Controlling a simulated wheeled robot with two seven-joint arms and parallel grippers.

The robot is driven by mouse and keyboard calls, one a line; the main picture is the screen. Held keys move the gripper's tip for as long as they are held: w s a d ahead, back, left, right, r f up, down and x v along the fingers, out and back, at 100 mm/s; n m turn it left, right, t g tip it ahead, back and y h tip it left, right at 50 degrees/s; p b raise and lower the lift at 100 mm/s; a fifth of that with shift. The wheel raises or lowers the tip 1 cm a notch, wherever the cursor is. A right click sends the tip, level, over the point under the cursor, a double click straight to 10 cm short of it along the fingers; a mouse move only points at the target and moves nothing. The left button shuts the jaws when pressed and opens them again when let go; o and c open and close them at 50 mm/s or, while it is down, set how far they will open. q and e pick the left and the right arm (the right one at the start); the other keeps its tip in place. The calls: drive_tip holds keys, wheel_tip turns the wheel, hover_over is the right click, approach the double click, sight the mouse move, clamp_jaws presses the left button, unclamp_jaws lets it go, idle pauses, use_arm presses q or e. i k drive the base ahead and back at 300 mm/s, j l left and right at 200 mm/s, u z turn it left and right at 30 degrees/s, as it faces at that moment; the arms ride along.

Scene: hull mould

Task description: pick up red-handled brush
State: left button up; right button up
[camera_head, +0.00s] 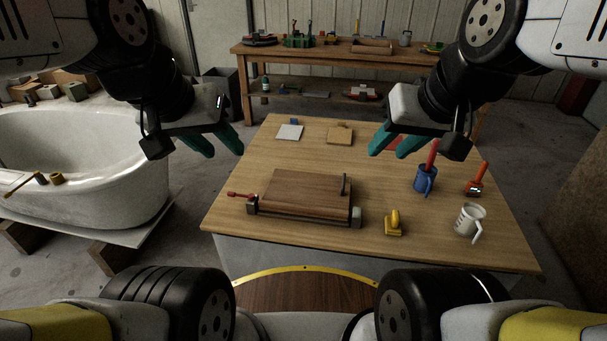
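A red handle (433,154) stands upright out of a blue mug (424,182) at the right of the wooden table; whatever is below the rim is hidden. An orange-red-handled tool (479,177) with a dark lower part stands just right of the mug. I cannot tell for sure which of these is the brush. My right gripper (388,154) is open and empty, left of the blue mug and above the table's far side.
A clamped wooden board (305,190) lies on the table (300,246), with a yellow tool (394,224) and white mug (469,220) to its right. White (289,132) and tan (340,136) pads lie at the back. A bathtub (85,150) stands left; a workbench (330,53) stands behind.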

sight(427, 169)
drive_tip(key=i+l+u, duration=0.1)
drive_tip(key=l+u, duration=0.15)
drive_tip(key=l, duration=0.6)
drive_tip(key=l+u, duration=0.3)
drive_tip(key=l, duration=0.55)
